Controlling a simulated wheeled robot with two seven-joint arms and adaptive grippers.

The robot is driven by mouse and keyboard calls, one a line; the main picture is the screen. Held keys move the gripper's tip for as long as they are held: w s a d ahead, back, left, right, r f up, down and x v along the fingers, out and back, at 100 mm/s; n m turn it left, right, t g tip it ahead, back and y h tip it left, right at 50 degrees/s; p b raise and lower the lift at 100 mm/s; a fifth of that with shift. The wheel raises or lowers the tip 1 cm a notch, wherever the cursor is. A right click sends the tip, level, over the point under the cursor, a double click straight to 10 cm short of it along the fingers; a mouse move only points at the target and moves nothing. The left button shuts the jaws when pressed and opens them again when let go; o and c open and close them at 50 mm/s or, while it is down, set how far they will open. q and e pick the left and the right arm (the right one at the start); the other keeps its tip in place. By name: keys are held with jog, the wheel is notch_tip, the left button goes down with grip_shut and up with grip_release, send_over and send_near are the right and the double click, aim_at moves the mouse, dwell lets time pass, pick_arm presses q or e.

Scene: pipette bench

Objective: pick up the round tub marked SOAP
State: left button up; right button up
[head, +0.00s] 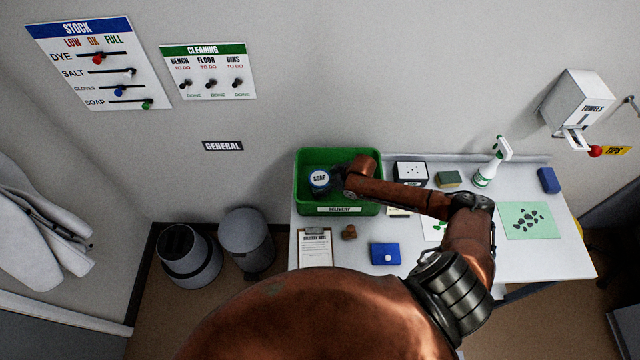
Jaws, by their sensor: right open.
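The round tub marked SOAP (319,179) has a pale lid with dark lettering and a blue edge. It sits in the left part of the green crate labelled DELIVERY (302,199), on the bench. My right gripper (336,180) is over the crate, just right of the tub. Its fingers are dark and small in this view, and I cannot tell whether they touch the tub. My right arm reaches in from the right and hides part of the crate's right side. My left gripper is not in view.
On the white bench (530,262) are a clipboard (315,250), a small brown object (349,232), a blue box (385,254), a sponge (448,179), a spray bottle (487,170) and a green sheet (528,220). Grey bins (247,240) stand on the floor left of the bench.

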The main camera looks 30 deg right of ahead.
jog(key=x, duration=0.4)
jog(key=shift+w+f, duration=0.15)
jog(key=shift+w, duration=0.4)
jog(key=shift+s, duration=0.1)
jog(key=c, duration=1.6)
